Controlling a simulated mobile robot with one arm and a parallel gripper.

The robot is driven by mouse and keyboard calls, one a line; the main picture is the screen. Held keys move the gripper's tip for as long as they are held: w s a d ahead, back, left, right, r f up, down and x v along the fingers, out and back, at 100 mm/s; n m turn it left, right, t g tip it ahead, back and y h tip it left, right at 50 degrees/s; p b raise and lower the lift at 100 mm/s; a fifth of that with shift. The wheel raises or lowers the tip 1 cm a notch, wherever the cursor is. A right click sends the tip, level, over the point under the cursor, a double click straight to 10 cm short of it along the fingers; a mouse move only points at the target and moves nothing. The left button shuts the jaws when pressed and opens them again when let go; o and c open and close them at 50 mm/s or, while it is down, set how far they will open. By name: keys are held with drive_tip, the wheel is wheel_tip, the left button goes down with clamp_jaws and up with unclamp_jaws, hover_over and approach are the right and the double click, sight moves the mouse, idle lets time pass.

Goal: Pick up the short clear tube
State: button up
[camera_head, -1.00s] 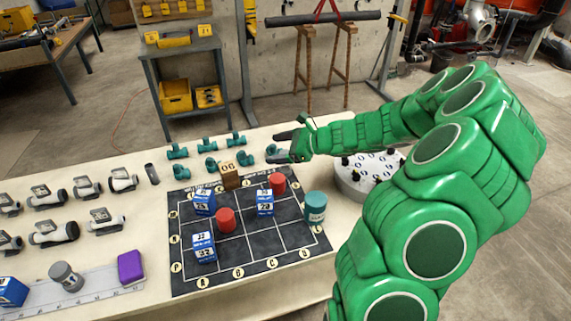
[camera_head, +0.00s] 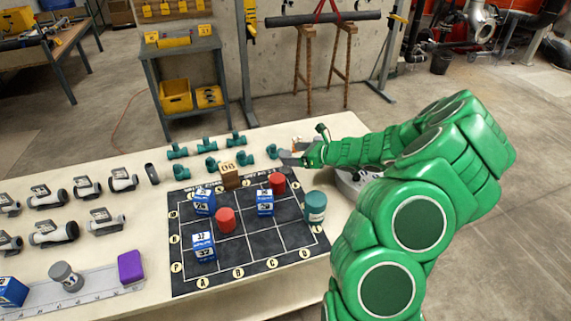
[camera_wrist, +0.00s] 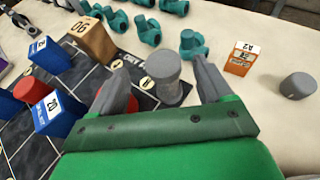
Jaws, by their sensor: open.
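My gripper (camera_wrist: 160,67) is open, with its two grey fingers spread. In the wrist view a short grey cylinder (camera_wrist: 166,78) with a wider, rounded top stands upright between and beyond the fingertips, at the mat's edge; I cannot tell whether it is clear. No plainly clear tube shows. In the head view my gripper (camera_head: 287,158) is low over the table past the mat's far right corner, and that cylinder is not distinct there. A short dark grey tube (camera_head: 151,173) stands at the left, far from my gripper.
An orange box (camera_wrist: 241,58) and a grey puck (camera_wrist: 299,86) stand right of my gripper. Teal pipe fittings (camera_head: 211,146) lie behind the mat. The dark grid mat (camera_head: 240,255) bears blue boxes, red cylinders and a brown block (camera_head: 229,175). A teal can (camera_head: 315,206) stands at its right edge.

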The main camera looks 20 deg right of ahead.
sight(287, 154)
drive_tip(key=x, duration=0.3)
drive_tip(key=shift+d+f, duration=0.1)
drive_tip(key=shift+f, duration=0.1)
drive_tip(key=shift+x, duration=0.85)
drive_tip(key=c, duration=1.1)
drive_tip(key=shift+o, duration=0.2)
